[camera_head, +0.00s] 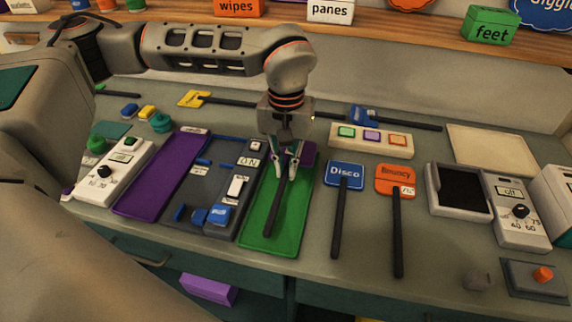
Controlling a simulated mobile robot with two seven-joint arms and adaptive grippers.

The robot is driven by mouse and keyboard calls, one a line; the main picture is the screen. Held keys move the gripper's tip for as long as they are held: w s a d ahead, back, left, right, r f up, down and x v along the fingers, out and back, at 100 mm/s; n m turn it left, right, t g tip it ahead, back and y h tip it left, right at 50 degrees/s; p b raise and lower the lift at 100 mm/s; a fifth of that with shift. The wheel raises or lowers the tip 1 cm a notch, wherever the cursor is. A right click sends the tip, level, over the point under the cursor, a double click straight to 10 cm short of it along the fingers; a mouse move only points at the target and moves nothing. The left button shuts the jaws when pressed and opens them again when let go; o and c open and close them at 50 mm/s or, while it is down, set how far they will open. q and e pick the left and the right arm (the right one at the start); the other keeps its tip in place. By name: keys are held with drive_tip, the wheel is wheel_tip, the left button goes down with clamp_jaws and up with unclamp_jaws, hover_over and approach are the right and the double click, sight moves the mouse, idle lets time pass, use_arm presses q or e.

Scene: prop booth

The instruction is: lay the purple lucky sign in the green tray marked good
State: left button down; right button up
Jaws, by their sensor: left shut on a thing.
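The green tray (257,232) lies flat on the counter near the middle. The purple lucky sign (308,154) is over the tray, its purple head at the tray's far end and its dark handle running toward the near end. My left gripper (286,172) points down over the tray and is shut on the sign, near where handle and head meet. The gripper hides part of the head, so its lettering does not show. I cannot tell whether the handle touches the tray floor. My right gripper is not in view.
A purple tray (160,176) and a grey-blue switch panel (208,172) lie left of the green tray. Blue Disco (345,177) and orange Bouncy (396,180) signs lie to its right. A three-button box (371,138) stands behind. A dial box (520,212) is at the right.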

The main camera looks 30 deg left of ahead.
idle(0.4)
use_arm(q)
drive_tip(key=shift+f, duration=0.25)
drive_tip(key=shift+f, duration=0.7)
drive_tip(key=shift+f+b, duration=0.3)
drive_tip(key=shift+f, duration=0.6)
idle(1.5)
drive_tip(key=shift+f, duration=0.1)
idle(1.0)
drive_tip(key=c, duration=2)
unclamp_jaws()
